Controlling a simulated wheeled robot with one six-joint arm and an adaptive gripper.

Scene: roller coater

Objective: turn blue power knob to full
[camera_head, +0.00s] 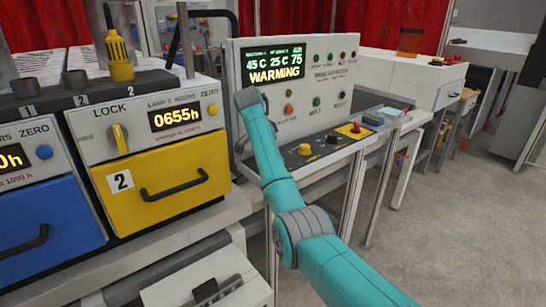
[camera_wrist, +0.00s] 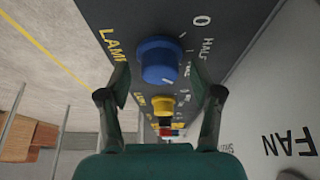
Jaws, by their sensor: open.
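The blue knob (camera_wrist: 157,60) sits on a dark grey panel (camera_wrist: 185,22) in the wrist view. Lettering beside it reads LAMP, 0 and HALF, with smaller partly readable marks further on. A pale mark shows near the knob's lower edge, but I cannot tell its setting clearly. My gripper (camera_wrist: 161,82) is open, with one finger on each side of the blue knob. I cannot tell whether either finger touches it. The blue knob and my gripper do not show in the head view, where my teal arm reaches to the machine.
A yellow knob (camera_wrist: 162,105) stands close below the blue one, with a red part (camera_wrist: 166,132) beyond. The head view shows a display (camera_head: 273,64) reading WARMING, a yellow drawer (camera_head: 163,173) at the left, and a red button (camera_head: 356,127) on the panel. Open floor lies at the right.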

